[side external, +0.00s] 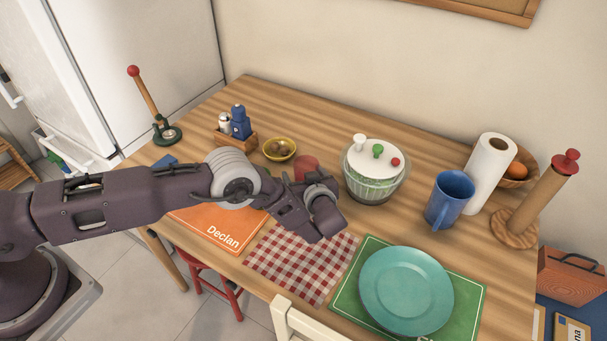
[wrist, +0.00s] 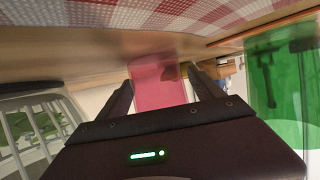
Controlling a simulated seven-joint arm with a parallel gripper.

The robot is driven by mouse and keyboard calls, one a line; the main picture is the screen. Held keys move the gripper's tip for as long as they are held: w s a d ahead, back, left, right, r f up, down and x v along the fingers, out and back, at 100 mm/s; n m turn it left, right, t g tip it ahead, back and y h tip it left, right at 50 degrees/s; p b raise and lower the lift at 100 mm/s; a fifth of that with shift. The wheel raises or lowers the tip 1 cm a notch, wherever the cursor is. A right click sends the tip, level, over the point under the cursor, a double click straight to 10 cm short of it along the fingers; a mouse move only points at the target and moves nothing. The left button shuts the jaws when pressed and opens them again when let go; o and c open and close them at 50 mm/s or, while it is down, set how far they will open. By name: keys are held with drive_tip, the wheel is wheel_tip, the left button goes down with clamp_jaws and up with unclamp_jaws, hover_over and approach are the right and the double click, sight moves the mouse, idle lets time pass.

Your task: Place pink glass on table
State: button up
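The pink glass (wrist: 158,82) is see-through and lies between the two fingers of my gripper (wrist: 163,88) in the wrist view. The fingers are apart, with their tips close along both sides of the glass; I cannot tell whether they press on it. In the side view a reddish-pink glass (side external: 305,167) shows just behind my gripper (side external: 314,180), partly hidden by it. My fingertips are hidden there. The glass's base is hidden, so I cannot tell whether it touches the wooden table (side external: 215,101).
A red-checked placemat (side external: 290,262) and an orange placemat (side external: 205,228) lie in front. A salad spinner (side external: 374,172) stands right of the glass, a yellow bowl (side external: 279,149) left. A blue mug (side external: 447,201) and teal plate (side external: 406,290) are further right.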

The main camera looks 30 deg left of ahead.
drive_tip(key=shift+r, duration=0.1)
drive_tip(key=shift+s+d+r, duration=0.2)
drive_tip(key=shift+d+r, duration=0.05)
drive_tip(key=v, duration=1.1)
drive_tip(key=shift+s+r, duration=0.1)
drive_tip(key=shift+s, duration=0.05)
